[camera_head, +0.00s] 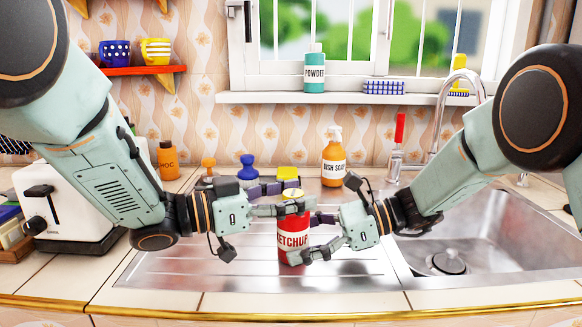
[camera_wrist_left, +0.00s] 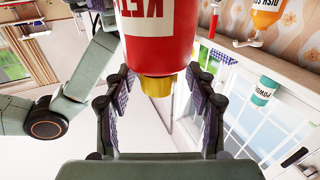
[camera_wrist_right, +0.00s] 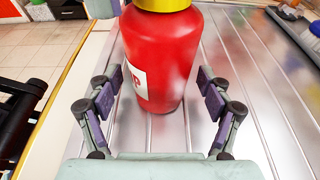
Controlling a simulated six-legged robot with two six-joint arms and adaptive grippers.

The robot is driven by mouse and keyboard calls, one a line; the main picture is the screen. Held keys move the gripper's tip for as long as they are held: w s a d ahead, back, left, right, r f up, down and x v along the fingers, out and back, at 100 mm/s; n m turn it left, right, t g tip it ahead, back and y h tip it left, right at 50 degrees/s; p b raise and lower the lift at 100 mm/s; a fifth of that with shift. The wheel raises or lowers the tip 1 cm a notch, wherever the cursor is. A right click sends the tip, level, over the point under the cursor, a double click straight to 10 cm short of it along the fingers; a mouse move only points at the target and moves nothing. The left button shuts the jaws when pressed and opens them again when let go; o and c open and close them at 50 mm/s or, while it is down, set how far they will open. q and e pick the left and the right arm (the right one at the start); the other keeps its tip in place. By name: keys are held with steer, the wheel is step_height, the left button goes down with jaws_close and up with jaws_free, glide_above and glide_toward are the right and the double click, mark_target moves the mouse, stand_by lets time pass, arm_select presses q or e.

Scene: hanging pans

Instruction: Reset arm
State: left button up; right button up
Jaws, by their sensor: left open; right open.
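A red ketchup bottle (camera_head: 293,238) with a yellow cap stands upright on the metal drainboard, between my two grippers. My left gripper (camera_head: 303,196) is open at the height of the cap. In the left wrist view the bottle (camera_wrist_left: 155,35) appears upside down, with its cap near the open fingers. My right gripper (camera_head: 302,240) is open and lower, at the bottle's body. In the right wrist view the bottle (camera_wrist_right: 165,60) stands between and just beyond the open fingers, with gaps on both sides. I cannot tell whether any finger touches it.
The sink basin (camera_head: 480,255) and tap (camera_head: 440,130) are at right. A dish soap bottle (camera_head: 334,158) and small coloured bottles stand behind. A white toaster (camera_head: 70,205) is at left. A powder bottle (camera_head: 315,72) stands on the sill. The front drainboard is clear.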

arm_select(q)
steer(key=shift+s+a+t, duration=0.1)
steer(key=shift+a+t, duration=0.15)
steer(key=shift+t, duration=0.05)
steer(key=v, duration=0.6)
steer(key=shift+s+a, duration=0.15)
steer(key=shift+a, duration=0.15)
steer(key=shift+d+r, duration=0.15)
steer(key=shift+d, duration=0.05)
